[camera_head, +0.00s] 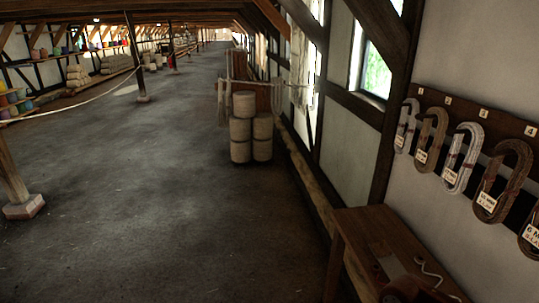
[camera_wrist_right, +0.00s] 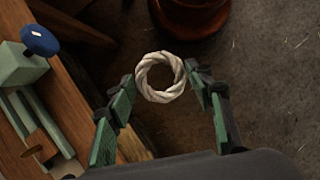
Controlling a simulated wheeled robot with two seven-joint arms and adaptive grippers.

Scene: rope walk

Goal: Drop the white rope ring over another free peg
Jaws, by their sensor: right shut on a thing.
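The white rope ring (camera_wrist_right: 160,97) is a small twisted loop in the right wrist view. My right gripper (camera_wrist_right: 163,80) is shut on it, with one green fingertip against each side. The ring's hole is open toward the camera, and dark floor shows through it. No peg that I can make out shows in either view. The head view shows neither the ring nor either gripper clearly.
A wooden bench (camera_head: 352,222) stands at the lower right under tagged rope coils (camera_head: 460,158) on a wall board. In the wrist view, a green fixture with a blue knob (camera_wrist_right: 39,40) sits at left, and a round reddish-brown thing (camera_wrist_right: 190,15) stands at the top.

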